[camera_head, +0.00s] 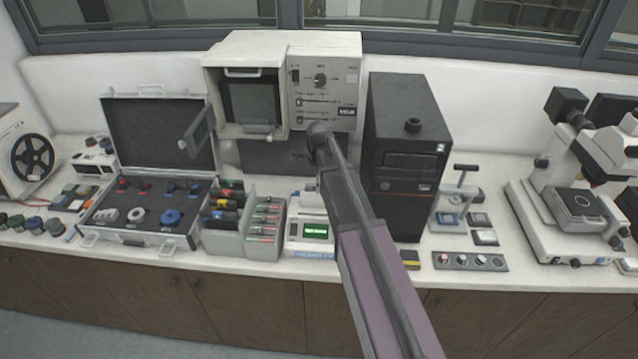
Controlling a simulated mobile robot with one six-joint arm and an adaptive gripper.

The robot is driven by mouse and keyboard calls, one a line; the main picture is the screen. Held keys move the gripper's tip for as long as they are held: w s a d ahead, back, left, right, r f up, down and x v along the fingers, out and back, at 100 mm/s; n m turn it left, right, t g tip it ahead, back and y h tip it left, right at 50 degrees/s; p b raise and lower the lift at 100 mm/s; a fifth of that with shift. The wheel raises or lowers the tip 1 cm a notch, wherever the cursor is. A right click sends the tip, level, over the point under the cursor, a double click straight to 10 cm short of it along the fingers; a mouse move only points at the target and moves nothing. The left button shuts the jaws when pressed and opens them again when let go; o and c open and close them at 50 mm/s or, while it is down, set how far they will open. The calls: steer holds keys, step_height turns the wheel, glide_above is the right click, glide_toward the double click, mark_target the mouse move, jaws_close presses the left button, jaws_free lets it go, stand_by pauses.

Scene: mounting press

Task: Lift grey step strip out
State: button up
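I cannot pick out a grey step strip with certainty. A grey rack (262,247) on the bench, left of centre, holds several upright pieces with coloured labels in two sections. Their shapes are too small to tell apart. A flat dark grey strip with several round parts (468,261) lies near the bench's front edge at right. My arm (372,262) reaches up from the bottom edge to a dark joint in front of the white machine. My gripper is not visible, and no held object shows.
An open case (165,243) with knobs and rings stands left of the rack. A small device with a green display (316,231) is to its right. A white machine (326,62), a black tower (408,140) and a microscope (560,240) also stand on the bench. The bench's front edge is narrow.

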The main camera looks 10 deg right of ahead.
steer(key=shift+f+b, duration=0.45)
steer(key=shift+f, duration=0.2)
steer(key=shift+c, duration=0.2)
jaws_close()
